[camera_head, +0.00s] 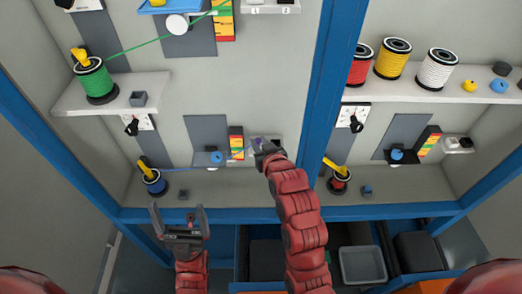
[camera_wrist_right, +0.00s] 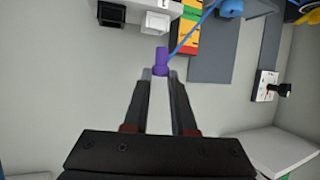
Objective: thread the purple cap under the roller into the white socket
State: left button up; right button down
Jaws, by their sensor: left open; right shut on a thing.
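My right gripper (camera_head: 262,153) is shut on the purple cap (camera_wrist_right: 161,62), which sticks out past the fingertips in the right wrist view. A blue cable (camera_wrist_right: 190,33) runs from the cap up and right toward the blue roller (camera_wrist_right: 230,8). The white socket (camera_wrist_right: 155,22) is just beyond the cap's tip, with a gap between them. In the head view, the blue roller (camera_head: 216,157) sits left of the right gripper, and the cable reaches back to the blue spool (camera_head: 153,182). Whether the cable passes under the roller is unclear. My left gripper (camera_head: 178,210) is open and empty, lower left.
A black socket (camera_wrist_right: 112,12) stands beside the white one. A blue post (camera_head: 318,100) rises right of my right arm. Green (camera_head: 95,80) and red (camera_head: 340,181) spools stand on other stations.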

jog(key=w, duration=0.3)
jog(key=shift+w+f, duration=0.15)
jog(key=shift+w, duration=0.15)
jog(key=shift+w+f+b, duration=0.2)
jog(key=shift+f+b, duration=0.7)
jog(key=shift+f, duration=0.1)
jog(key=shift+f+b, duration=0.55)
jog(key=shift+f, duration=0.15)
jog(key=shift+f+b, duration=0.25)
jog(key=shift+b, duration=0.15)
jog(key=c, duration=0.7)
grip_release()
jog(key=shift+o, duration=0.2)
